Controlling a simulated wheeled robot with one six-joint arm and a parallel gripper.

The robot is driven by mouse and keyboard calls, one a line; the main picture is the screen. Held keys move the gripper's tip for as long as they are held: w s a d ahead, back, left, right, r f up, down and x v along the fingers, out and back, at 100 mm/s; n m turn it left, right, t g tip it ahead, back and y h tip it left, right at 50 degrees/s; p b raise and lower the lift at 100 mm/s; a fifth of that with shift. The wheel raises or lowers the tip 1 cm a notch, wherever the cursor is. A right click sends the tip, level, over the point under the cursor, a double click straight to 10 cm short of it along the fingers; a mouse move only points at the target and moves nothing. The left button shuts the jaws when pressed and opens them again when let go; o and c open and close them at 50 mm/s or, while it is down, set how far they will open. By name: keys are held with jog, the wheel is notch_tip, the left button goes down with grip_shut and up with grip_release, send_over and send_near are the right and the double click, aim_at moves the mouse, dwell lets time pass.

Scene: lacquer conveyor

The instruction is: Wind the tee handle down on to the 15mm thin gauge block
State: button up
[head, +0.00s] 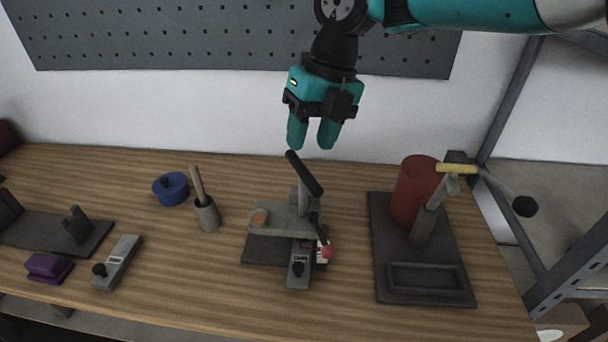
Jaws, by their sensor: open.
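The tee handle (304,173) is a black bar, tilted down to the right, on top of the grey post of a small fixture. My gripper (313,134) is open and empty; in the picture it appears just above the handle, apart from it. A grey block with a black knob and pale label (299,265) sits at the front of the fixture, partly under its grey plate (282,224). It looks like a gauge block, but its label is too small to read. A similar labelled block (122,257) lies on the bench at left. The screw's lower end is hidden.
Further right is a dark base (394,285) with a red cylinder (412,190) and a yellow-handled lever (457,169). A grey cup (208,216) and blue round piece (171,189) stand left.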

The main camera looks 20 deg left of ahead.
aim_at(303, 166)
jog(key=shift+x, duration=2.3)
jog(key=shift+c, duration=0.2)
grip_shut()
